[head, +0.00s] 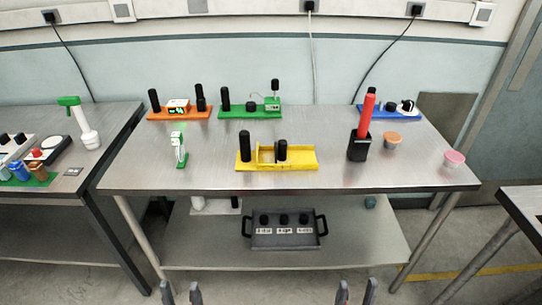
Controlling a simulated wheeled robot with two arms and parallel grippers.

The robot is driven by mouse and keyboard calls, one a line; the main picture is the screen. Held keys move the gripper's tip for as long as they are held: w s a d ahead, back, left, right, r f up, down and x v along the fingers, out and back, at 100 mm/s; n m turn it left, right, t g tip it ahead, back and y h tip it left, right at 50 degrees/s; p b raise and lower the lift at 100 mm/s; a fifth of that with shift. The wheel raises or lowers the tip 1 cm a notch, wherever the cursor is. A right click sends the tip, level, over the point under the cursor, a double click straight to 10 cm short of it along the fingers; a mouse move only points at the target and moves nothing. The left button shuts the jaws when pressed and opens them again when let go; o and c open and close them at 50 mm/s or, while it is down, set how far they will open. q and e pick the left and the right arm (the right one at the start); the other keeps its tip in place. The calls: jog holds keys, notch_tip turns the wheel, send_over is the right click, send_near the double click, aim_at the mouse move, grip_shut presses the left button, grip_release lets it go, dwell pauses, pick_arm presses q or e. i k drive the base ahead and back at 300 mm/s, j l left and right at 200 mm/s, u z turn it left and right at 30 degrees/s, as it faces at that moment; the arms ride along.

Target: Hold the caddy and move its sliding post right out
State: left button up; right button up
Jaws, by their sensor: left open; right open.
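The yellow caddy (303,160) sits near the front middle of the metal table. A tall black post (245,147) stands at its left end. A second, shorter black post (281,150) stands near its middle, beside a yellow frame-like part; which post slides is not clear from here. My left gripper (181,292) and my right gripper (356,292) show only as fingertips at the bottom edge. Both are open, empty and well short of the table, apart from the caddy.
A black cup (359,147) with a red stick stands right of the caddy, with an orange cup (392,140) beyond. A green-based white item (180,148) stands left. Orange (178,115), green (238,113) and blue (387,114) modules line the back. The shelf holds a grey tray (285,241).

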aim_at(282, 155)
jog(key=i+j, duration=0.1)
jog(key=i, duration=0.85)
jog(key=k+l, duration=0.25)
